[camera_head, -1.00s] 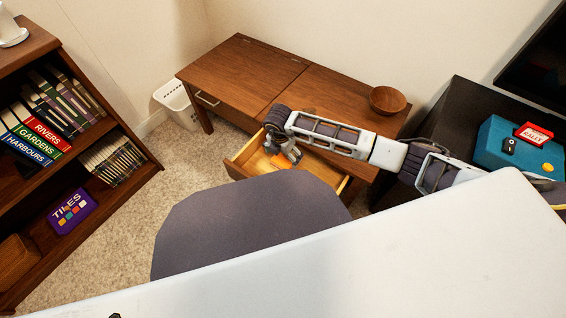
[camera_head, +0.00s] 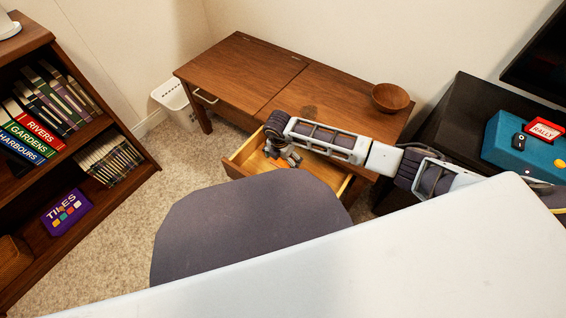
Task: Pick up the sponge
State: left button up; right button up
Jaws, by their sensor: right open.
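An orange sponge (camera_head: 278,163) lies in the open wooden drawer (camera_head: 247,147) of the desk, mostly hidden by my right gripper. My right gripper (camera_head: 288,160) reaches down into the drawer from the right, its open fingers low over the sponge. I cannot tell whether the fingers touch it. My left gripper is out of view.
The brown desk (camera_head: 238,68) has a wooden bowl (camera_head: 390,98) on its right end. A white bin (camera_head: 176,100) stands left of it. A bookshelf (camera_head: 140,150) is at the left, and a dark cabinet with a teal box (camera_head: 530,150) is at the right.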

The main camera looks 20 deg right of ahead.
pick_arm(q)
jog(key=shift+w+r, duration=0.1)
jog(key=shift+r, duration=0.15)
pick_arm(e)
jog(key=shift+c, duration=0.3)
jog(key=c, duration=0.7)
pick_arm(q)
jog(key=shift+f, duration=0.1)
pick_arm(e)
jog(key=shift+c, duration=0.2)
jog(key=shift+r, duration=0.4)
pick_arm(q)
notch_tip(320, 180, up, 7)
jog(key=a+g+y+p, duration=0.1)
jog(key=p, duration=0.6)
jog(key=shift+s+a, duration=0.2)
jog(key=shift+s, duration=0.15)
pick_arm(e)
jog(key=shift+r, duration=8.6)
